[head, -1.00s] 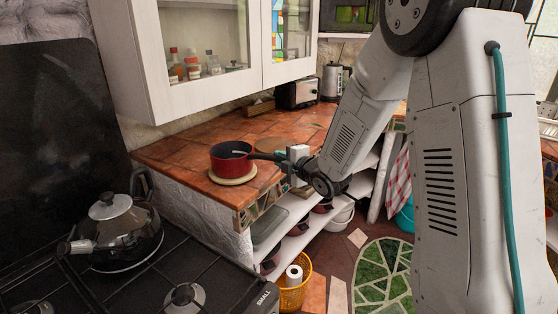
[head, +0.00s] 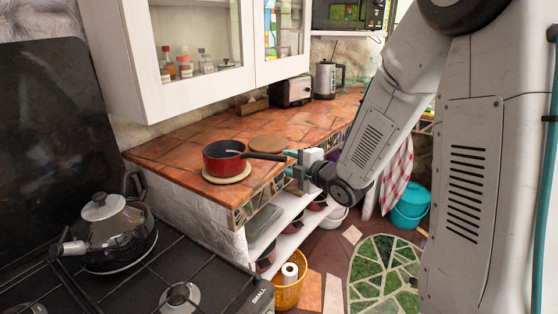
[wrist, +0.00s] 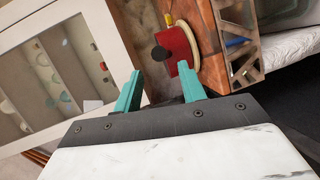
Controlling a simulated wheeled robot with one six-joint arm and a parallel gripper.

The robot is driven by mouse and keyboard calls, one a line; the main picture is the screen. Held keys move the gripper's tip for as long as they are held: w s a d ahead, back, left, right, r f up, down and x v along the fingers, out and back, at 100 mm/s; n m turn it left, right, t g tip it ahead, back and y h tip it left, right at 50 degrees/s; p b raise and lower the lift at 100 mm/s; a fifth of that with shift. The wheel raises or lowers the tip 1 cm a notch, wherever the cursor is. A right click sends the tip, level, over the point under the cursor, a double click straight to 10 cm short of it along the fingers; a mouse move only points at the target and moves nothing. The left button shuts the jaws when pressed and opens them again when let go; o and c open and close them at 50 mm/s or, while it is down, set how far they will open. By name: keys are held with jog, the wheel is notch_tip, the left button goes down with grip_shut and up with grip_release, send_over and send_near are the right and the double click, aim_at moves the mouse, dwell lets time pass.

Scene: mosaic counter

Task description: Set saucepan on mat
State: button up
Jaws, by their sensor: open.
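The red saucepan (head: 224,158) sits upright on a round pale mat (head: 232,179) near the counter's front left corner. Its black handle (head: 262,156) points right, toward my gripper. My gripper (head: 289,162) is open and empty, just right of the handle's end at the counter's front edge. In the wrist view, my gripper's (wrist: 158,76) teal fingers stand apart, with the red saucepan (wrist: 179,48) beyond them and the pale mat (wrist: 208,50) showing along its side. The exact gap between handle and fingers is hard to tell.
A second round brown board (head: 268,143) lies flat behind the handle. A toaster (head: 293,91) and kettle (head: 327,79) stand at the back. A stove with a black kettle (head: 112,232) is at left. A glass-fronted cabinet (head: 195,55) hangs above the counter.

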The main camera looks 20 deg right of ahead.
jog(key=s+d+r+m+g+h, duration=0.2)
jog(key=s+m+g+h, duration=0.1)
jog(key=s+m, duration=0.35)
jog(key=s+d+r+m+g+h, duration=0.2)
jog(key=s+r+m+g+h, duration=0.15)
jog(key=s+m, duration=0.35)
jog(key=s+a+r+m+g+y, duration=0.1)
jog(key=s+a+m+g, duration=0.2)
jog(key=s, duration=0.8)
jog(key=s+a+r+m+g+y, duration=0.1)
jog(key=s+a+m+g, duration=0.2)
jog(key=s, duration=0.8)
jog(key=shift+s+a+m+g, duration=0.35)
jog(key=shift+a+g, duration=0.15)
jog(key=shift+g, duration=0.25)
jog(key=shift+w, duration=0.1)
